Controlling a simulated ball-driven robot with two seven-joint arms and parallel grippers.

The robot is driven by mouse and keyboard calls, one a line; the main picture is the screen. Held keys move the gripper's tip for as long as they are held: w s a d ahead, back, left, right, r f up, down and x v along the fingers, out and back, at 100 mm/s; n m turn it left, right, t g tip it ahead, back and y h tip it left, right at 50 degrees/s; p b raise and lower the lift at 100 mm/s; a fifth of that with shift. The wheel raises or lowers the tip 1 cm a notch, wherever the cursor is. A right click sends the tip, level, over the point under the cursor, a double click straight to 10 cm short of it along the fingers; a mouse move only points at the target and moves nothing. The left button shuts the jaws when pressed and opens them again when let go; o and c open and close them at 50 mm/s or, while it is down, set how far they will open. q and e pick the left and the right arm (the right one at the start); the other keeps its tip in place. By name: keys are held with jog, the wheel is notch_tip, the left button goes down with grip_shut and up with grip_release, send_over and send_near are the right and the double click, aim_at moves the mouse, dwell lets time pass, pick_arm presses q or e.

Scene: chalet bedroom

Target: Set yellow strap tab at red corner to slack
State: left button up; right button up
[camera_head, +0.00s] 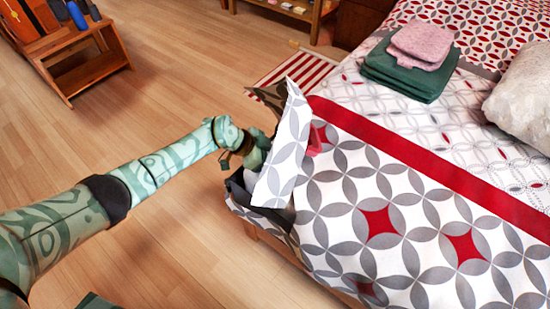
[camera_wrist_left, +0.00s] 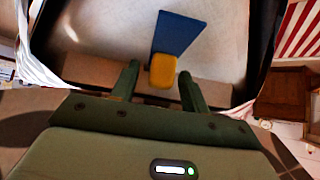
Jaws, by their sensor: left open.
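The yellow strap tab (camera_wrist_left: 162,72) shows in the left wrist view at the lower end of a blue strap (camera_wrist_left: 178,35), against a pale surface. My left gripper (camera_wrist_left: 160,76) is open, with one finger on each side of the tab; I cannot tell whether they touch it. In the head view my left gripper (camera_head: 262,150) is at the bed's near corner, partly hidden by a raised patterned sheet flap (camera_head: 286,150). The tab is hidden there. A small red patch (camera_head: 318,136) shows beside the flap.
The bed (camera_head: 400,210) with its patterned cover fills the right side. Folded green and pink cloths (camera_head: 410,75) and a white pillow (camera_head: 522,100) lie on it. A wooden rack (camera_head: 85,65) stands at the upper left. The wooden floor between is clear.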

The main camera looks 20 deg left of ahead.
pick_arm(q)
jog(key=shift+a+r, duration=0.15)
jog(key=shift+r, duration=0.05)
jog(key=p+v, duration=0.8)
jog(key=v, duration=0.8)
jog(key=shift+p, duration=0.3)
pick_arm(e)
notch_tip(320, 180, up, 6)
jog(key=a+m, duration=0.1)
jog(key=a, duration=0.2)
jog(key=shift+s+r+t+y, duration=0.15)
jog(key=shift+s+t+y, duration=0.2)
jog(key=shift+t+y, duration=0.05)
pick_arm(q)
jog(key=shift+f, duration=0.1)
